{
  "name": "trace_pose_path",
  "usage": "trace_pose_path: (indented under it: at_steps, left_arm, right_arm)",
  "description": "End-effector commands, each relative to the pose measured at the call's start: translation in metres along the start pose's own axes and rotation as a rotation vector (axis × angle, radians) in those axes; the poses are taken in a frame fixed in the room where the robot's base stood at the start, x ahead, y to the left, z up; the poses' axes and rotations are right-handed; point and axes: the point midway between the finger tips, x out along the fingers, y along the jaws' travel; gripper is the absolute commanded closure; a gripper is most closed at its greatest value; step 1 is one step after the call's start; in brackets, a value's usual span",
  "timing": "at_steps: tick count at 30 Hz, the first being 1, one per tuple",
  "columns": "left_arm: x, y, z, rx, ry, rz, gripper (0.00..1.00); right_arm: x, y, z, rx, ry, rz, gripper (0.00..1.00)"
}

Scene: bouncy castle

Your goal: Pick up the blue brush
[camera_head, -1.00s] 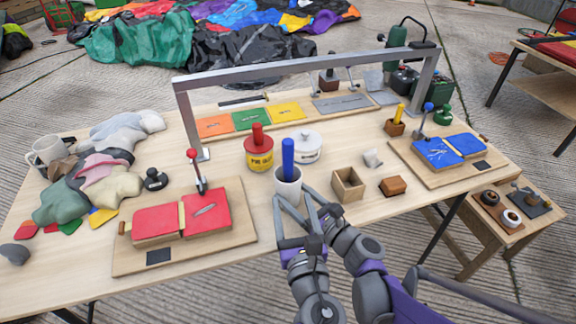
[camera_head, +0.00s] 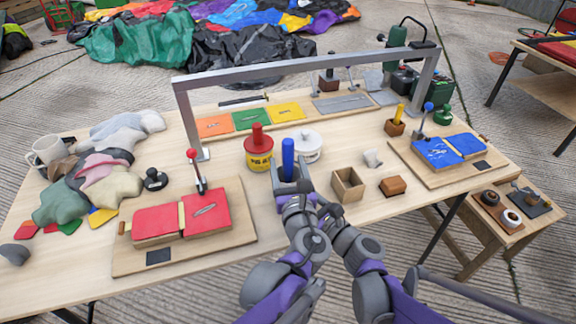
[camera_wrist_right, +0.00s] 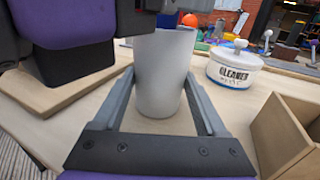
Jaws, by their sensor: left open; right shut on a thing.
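The blue brush (camera_head: 287,152) stands upright at the middle of the table, its handle pointing up. In the right wrist view, a white cup (camera_wrist_right: 165,62) stands between the fingers of my right gripper (camera_wrist_right: 161,88), which is shut on it. My left gripper (camera_head: 291,174) is open over the cup, its fingers on either side of the brush handle. The left gripper and arm hide most of the cup and the right gripper in the head view. The top of the cup is covered by the left gripper in the wrist view, and the brush is hidden there.
A red-lidded yellow tin (camera_head: 259,155) and a white cleaner tub (camera_head: 308,147) stand close behind. A wooden box (camera_head: 348,186) is to the right, a red-pad board (camera_head: 240,236) to the left. A grey frame (camera_head: 300,66) spans the back.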

Motion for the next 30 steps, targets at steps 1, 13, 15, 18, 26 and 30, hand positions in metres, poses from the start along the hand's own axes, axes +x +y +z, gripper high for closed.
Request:
trace_pose_path:
  at_steps: [1, 13, 15, 18, 26, 30]
  left_arm:
    - [0.0006, 0.0, 0.0, 0.0, 0.0, 0.0, 0.32]
    - [-0.0001, -0.0001, 0.0, 0.0, 0.0, 0.0, 0.77]
    - [-0.0001, -0.0001, 0.0, 0.0, 0.0, 0.0, 0.89]
    - [-0.0002, -0.0001, 0.0, 0.0, 0.0, 0.0, 1.0]
    - [-0.0002, -0.0001, 0.0002, 0.0, 0.0, 0.0, 1.0]
    - [-0.0003, -0.0002, 0.008, 0.0, 0.0, -0.001, 1.0]
  right_arm:
    - [0.0, 0.0, -0.0001, 0.0, 0.0, 0.0, 0.9]
    - [0.0, 0.0001, -0.0001, 0.0, 0.0, 0.0, 0.9]
    - [0.0, 0.0001, -0.0001, 0.0, 0.0, 0.0, 0.9]
    - [0.0, 0.0001, -0.0001, 0.0, 0.0, 0.0, 0.9]
    - [0.0, 0.0002, -0.0001, 0.0, 0.0, 0.0, 0.9]
    - [0.0, 0.0002, -0.0001, 0.0, 0.0, 0.0, 0.9]
